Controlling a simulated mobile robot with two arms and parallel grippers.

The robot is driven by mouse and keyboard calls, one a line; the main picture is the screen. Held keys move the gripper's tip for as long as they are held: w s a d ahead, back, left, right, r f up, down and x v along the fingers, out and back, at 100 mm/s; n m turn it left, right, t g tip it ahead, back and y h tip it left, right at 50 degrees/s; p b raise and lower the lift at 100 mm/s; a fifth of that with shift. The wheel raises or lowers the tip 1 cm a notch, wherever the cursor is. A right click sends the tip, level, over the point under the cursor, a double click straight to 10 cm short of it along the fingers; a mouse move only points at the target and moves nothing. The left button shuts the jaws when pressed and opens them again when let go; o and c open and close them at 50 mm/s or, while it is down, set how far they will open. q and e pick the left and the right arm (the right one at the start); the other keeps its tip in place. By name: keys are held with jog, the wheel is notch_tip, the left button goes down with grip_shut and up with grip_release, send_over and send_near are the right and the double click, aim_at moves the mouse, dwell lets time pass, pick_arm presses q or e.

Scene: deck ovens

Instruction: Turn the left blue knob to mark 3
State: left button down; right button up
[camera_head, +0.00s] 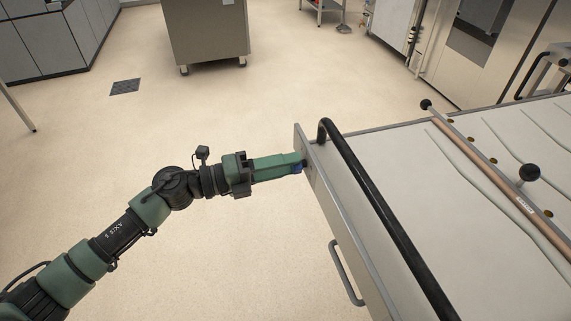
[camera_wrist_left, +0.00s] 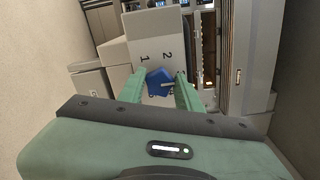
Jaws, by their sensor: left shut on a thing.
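The blue knob (camera_wrist_left: 160,83) sits on a pale panel (camera_wrist_left: 158,40) with the marks 1 and 2 visible above it in the left wrist view. In the head view the knob (camera_head: 297,168) is a small blue patch at the left end of the oven front. My left gripper (camera_head: 299,163) is shut on the knob, with its green fingers (camera_wrist_left: 161,88) on either side of it. My right gripper is in neither view.
A black rail (camera_head: 385,215) runs along the pale oven top (camera_head: 430,200). A grey handle (camera_head: 345,273) sticks out below on the front. A rod with black balls (camera_head: 490,172) lies across the top. The floor (camera_head: 230,270) left of the oven is clear.

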pick_arm(q)
jog(key=c, duration=1)
grip_release()
jog(key=shift+o, duration=0.2)
jog(key=shift+a, duration=0.1)
jog(key=b+v, duration=0.2)
jog(key=v, duration=0.5)
jog(key=shift+s+a+b, duration=0.15)
jog(key=shift+a+b, duration=0.1)
jog(key=shift+b, duration=0.05)
